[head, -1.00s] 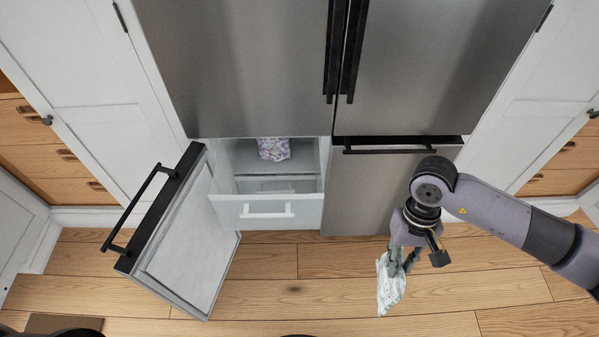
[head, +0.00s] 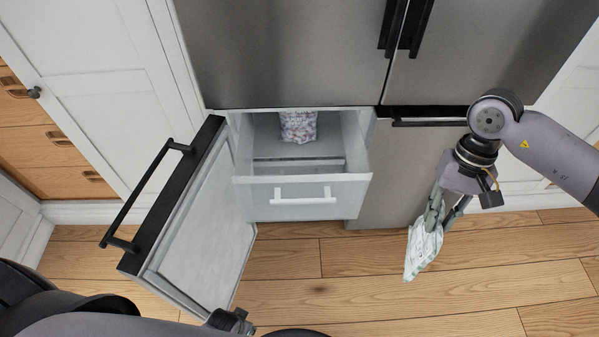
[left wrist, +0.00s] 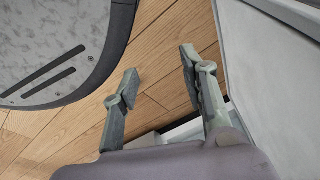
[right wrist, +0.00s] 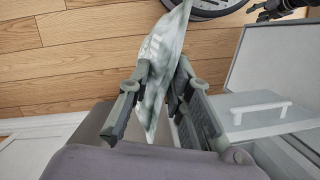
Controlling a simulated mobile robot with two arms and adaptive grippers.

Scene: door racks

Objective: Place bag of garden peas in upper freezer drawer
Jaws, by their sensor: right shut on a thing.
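My right gripper (head: 443,210) is shut on a pale green and white bag (head: 422,250), which hangs from its fingers above the floor, right of the drawer. The bag also shows between the fingers in the right wrist view (right wrist: 160,65); its print cannot be read. The upper freezer drawer (head: 300,212) is pulled out below the left fridge door and has a white handle. A bag with purple print (head: 298,126) lies at its back. My left gripper (left wrist: 160,90) is open and empty in the left wrist view, over the floor beside a pale panel.
The freezer door (head: 200,220) stands open to the left of the drawer, with a black bar handle. The closed steel freezer door (head: 390,170) is on the right. White cabinets flank the fridge. The wood floor (head: 400,300) in front is clear.

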